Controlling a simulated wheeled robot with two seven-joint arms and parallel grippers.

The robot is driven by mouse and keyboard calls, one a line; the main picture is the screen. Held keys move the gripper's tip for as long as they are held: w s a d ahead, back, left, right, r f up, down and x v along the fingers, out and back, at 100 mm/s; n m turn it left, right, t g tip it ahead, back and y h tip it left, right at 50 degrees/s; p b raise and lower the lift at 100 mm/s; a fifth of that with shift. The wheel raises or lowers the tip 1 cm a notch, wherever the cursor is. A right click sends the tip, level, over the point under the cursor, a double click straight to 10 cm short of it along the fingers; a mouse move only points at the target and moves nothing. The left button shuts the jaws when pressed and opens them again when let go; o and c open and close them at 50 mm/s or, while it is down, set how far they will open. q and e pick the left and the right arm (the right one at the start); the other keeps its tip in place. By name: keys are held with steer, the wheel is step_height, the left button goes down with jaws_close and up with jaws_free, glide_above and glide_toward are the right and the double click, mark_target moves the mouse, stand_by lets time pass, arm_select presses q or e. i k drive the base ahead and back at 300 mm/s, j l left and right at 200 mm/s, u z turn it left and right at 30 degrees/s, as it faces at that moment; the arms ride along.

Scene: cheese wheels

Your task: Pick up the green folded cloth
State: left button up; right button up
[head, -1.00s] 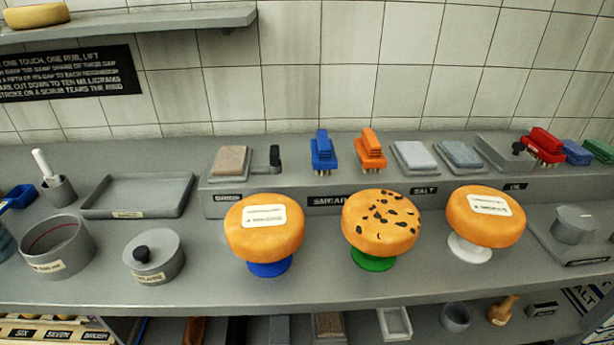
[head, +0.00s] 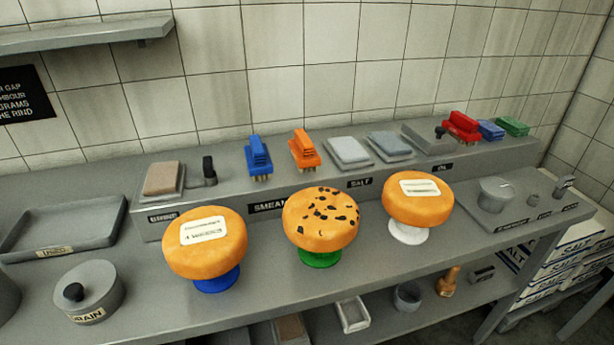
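A small green block-shaped thing (head: 513,126), which looks like the green folded cloth, lies at the far right end of the raised back ledge (head: 330,185). A similar blue one (head: 490,130) lies just left of it, and a red brush (head: 460,126) stands left of that. The green thing is small in the view, so its folds are hard to make out. Neither of my grippers is in view.
Three orange cheese wheels stand on a blue-footed (head: 205,243), a green-footed (head: 321,218) and a white-footed stand (head: 408,236) before the ledge. An orange brush (head: 304,150) and a blue brush (head: 258,158) stand on the ledge.

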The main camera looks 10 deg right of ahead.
mark_target(514, 128)
steer(key=z, duration=1.65)
